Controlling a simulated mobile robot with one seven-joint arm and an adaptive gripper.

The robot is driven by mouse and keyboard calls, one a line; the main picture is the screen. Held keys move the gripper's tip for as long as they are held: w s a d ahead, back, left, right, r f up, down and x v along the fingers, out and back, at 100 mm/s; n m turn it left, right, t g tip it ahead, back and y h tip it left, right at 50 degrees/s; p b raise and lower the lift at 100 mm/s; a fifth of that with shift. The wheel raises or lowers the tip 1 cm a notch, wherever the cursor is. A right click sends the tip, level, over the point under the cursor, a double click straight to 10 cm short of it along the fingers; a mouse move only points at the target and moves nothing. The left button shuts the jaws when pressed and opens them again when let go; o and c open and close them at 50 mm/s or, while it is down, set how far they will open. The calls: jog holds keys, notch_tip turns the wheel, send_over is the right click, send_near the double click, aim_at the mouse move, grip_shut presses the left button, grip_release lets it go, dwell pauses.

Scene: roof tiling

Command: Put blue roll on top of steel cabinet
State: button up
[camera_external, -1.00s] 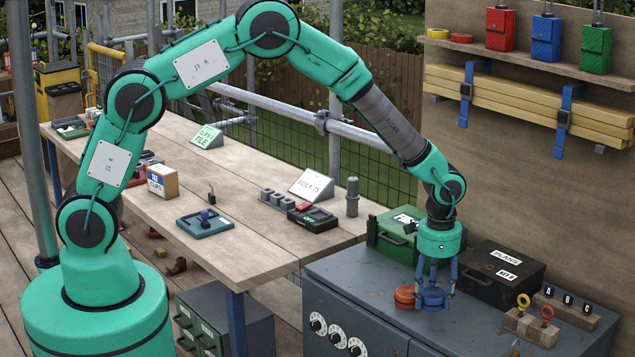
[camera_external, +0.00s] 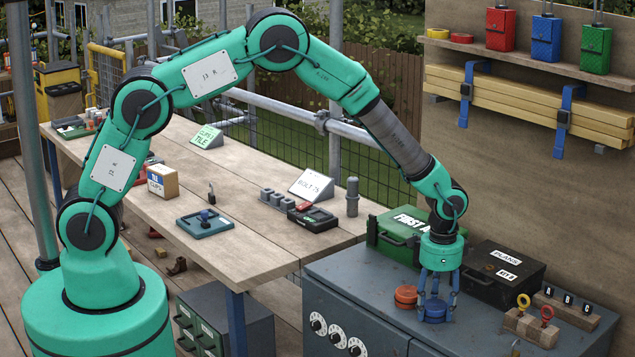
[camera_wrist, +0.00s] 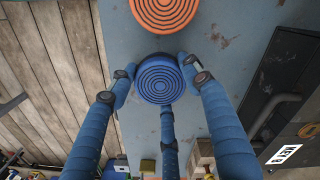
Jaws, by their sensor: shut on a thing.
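The blue roll (camera_external: 433,311) is between the fingers of my gripper (camera_external: 436,300), low over the top of the steel cabinet (camera_external: 350,268). The wrist view shows the blue roll (camera_wrist: 160,80) from above, with fingertips of my gripper (camera_wrist: 160,82) closed around its sides. The roll appears to be at the cabinet top; I cannot tell if it bears its weight there. An orange roll (camera_external: 405,296) lies on the cabinet just left of the blue one; it also shows in the wrist view (camera_wrist: 164,10).
A green first-aid case (camera_external: 395,232) and a black plans box (camera_external: 500,270) stand behind on the cabinet. A wooden block with yellow and red rings (camera_external: 528,326) is at the right. The cabinet's front left top is clear. A wooden workbench (camera_external: 265,235) stands to the left.

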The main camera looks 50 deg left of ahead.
aim_at(435, 305)
jog(key=shift+f, duration=0.15)
jog(key=o, duration=1.2)
notch_tip(435, 305, up, 12)
jog(key=p, duration=0.1)
jog(key=shift+r, duration=0.25)
